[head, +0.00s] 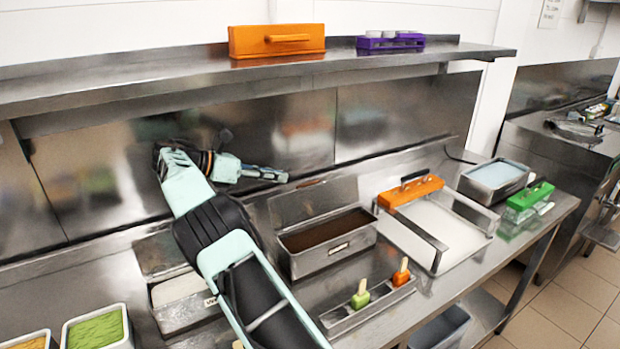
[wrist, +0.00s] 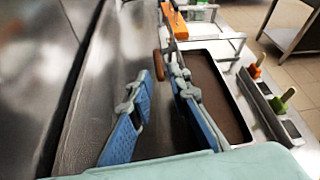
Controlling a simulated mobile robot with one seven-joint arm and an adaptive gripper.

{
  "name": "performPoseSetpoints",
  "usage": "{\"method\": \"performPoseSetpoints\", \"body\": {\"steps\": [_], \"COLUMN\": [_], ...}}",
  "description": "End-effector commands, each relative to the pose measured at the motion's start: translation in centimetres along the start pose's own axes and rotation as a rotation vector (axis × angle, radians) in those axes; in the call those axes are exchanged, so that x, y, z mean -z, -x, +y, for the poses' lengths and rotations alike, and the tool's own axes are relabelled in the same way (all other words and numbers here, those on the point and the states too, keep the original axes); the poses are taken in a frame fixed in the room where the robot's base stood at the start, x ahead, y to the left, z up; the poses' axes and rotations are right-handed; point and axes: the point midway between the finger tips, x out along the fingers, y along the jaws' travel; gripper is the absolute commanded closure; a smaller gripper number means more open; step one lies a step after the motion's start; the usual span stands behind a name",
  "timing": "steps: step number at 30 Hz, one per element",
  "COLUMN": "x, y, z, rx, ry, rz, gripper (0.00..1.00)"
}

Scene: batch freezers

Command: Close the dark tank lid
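The dark tank (head: 328,246) is a steel box of brown liquid on the counter, and it also shows in the wrist view (wrist: 245,136). Its steel lid (head: 312,202) stands open, raised along the tank's back edge. A brown oval handle (wrist: 159,66) shows on the lid's rear side in the wrist view. My gripper (head: 281,177) is behind and above the lid, to its left in the head view. In the wrist view my gripper (wrist: 158,88) has its two blue fingers apart with nothing held between them. The right finger partly hides the lid; I cannot tell if they touch.
A white-filled tank (head: 182,300) stands left, partly behind my arm. An orange-handled mold (head: 410,192), a pale-blue tank (head: 495,178) and a green mold (head: 530,196) are right. A stick holder (head: 368,310) is in front. A steel shelf (head: 180,77) overhangs the back wall.

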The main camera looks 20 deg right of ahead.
Motion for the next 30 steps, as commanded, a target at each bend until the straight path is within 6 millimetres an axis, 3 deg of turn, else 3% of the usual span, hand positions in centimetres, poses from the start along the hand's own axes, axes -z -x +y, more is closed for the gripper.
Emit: {"method": "performPoseSetpoints", "body": {"steps": [7,21,30], "x": [0.5,0.3,0.4], "y": [-0.5,-8.6,-10.3], "z": [0.5,0.5,0.6], "rx": [-0.004,-0.004,-0.007], "ry": [0.034,0.033,0.031], "rz": [-0.017,-0.016,-0.016], "gripper": [0.83,0.83,0.83]}}
